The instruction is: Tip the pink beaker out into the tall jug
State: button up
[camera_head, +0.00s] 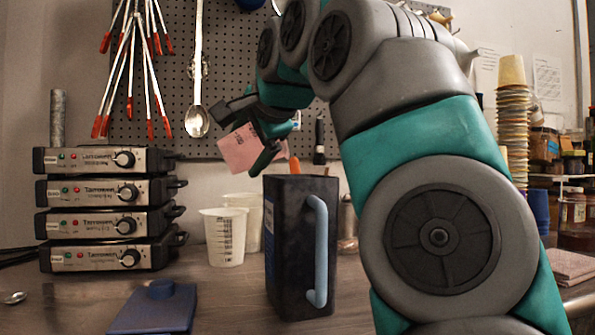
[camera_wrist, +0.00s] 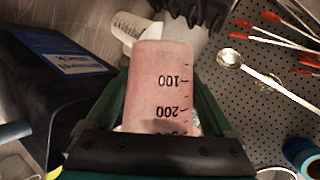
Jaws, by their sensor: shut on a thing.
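The pink beaker (camera_head: 240,150) is held in the air, tilted, above and a little left of the tall jug. It fills the middle of the wrist view (camera_wrist: 160,85), with black marks on its side; its contents are hidden. My gripper (camera_head: 251,135) is shut on the beaker, with a finger on either side of it. The tall jug (camera_head: 290,250) is dark and box-shaped with a light blue handle, and stands upright on the bench. It shows at the left of the wrist view (camera_wrist: 40,85). Its inside cannot be seen.
White measuring beakers (camera_head: 224,238) stand just left of the jug. A blue flat object with a knob (camera_head: 155,306) lies at the front left. Stacked control units (camera_head: 103,210) stand behind it. A spoon (camera_head: 197,100) and red-tipped tongs (camera_head: 130,80) hang on the pegboard. Stacked cups (camera_head: 513,120) stand right.

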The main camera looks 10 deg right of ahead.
jog(key=n+h+p, duration=0.1)
jog(key=r+n+h+p, duration=0.1)
jog(key=shift+d+h, duration=0.1)
jog(key=shift+h, duration=0.2)
jog(key=shift+w+a+r+n+h+p, duration=0.1)
jog(key=shift+a+r+n+h+p, duration=0.15)
jog(key=shift+n+h, duration=0.3)
jog(key=shift+a+f+n+h, duration=0.35)
jog(key=shift+a+f+n, duration=0.1)
jog(key=shift+f, duration=0.15)
jog(key=a+f+n+h+b, duration=0.3)
jog(key=f+b, duration=0.3)
jog(key=f, duration=0.2)
jog(key=shift+f, duration=0.15)
jog(key=shift+a+n, duration=0.1)
jog(key=shift+n, duration=0.2)
notch_tip(320, 180, up, 6)
jog(key=p, duration=0.4)
